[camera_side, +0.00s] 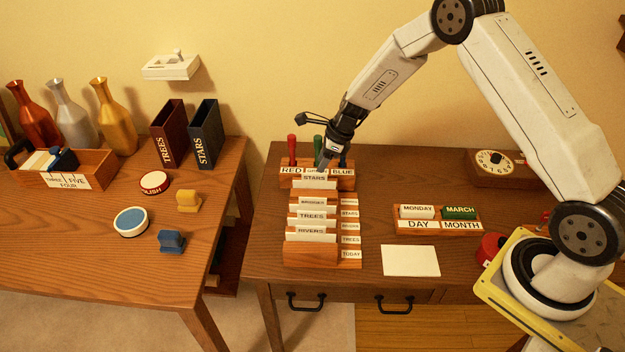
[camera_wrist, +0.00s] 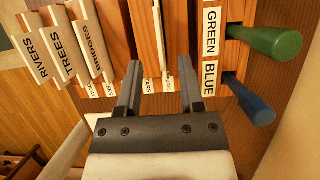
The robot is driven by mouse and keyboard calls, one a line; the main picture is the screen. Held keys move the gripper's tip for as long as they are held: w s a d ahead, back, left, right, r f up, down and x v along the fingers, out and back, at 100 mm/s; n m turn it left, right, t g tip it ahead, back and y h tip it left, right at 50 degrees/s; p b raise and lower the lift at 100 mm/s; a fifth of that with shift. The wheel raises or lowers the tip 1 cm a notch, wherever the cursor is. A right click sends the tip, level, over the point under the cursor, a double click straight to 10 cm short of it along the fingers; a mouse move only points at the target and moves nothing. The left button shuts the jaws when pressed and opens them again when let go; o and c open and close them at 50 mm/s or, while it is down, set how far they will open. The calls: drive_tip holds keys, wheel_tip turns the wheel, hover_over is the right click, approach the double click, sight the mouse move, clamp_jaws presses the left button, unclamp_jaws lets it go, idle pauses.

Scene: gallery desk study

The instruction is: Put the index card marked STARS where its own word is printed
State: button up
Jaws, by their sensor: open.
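The white STARS card (camera_side: 314,183) stands upright at the back of the stepped wooden card rack (camera_side: 311,256), just in front of the colour-label block. My gripper (camera_side: 321,167) is right above and behind this card, pointing down. In the wrist view my gripper (camera_wrist: 158,82) is open, its two fingers apart. The card's word is not readable there, and I cannot tell how deep it is seated. A small printed STARS label (camera_side: 349,213) is on the rack's right side. Cards marked BRIDGES (camera_side: 312,203), TREES (camera_side: 312,216) and RIVERS (camera_side: 311,232) stand further forward.
The RED, GREEN, BLUE block (camera_side: 290,171) with coloured handles is close behind; the green handle (camera_wrist: 275,42) and blue handle (camera_wrist: 252,101) are near my fingers. A DAY and MONTH block (camera_side: 420,226) and a blank white sheet (camera_side: 410,260) lie to the right.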

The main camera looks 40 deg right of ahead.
sight(312, 181)
drive_tip(key=shift+f, duration=0.15)
drive_tip(key=shift+x, duration=1.15)
drive_tip(key=shift+x, duration=2.6)
clamp_jaws()
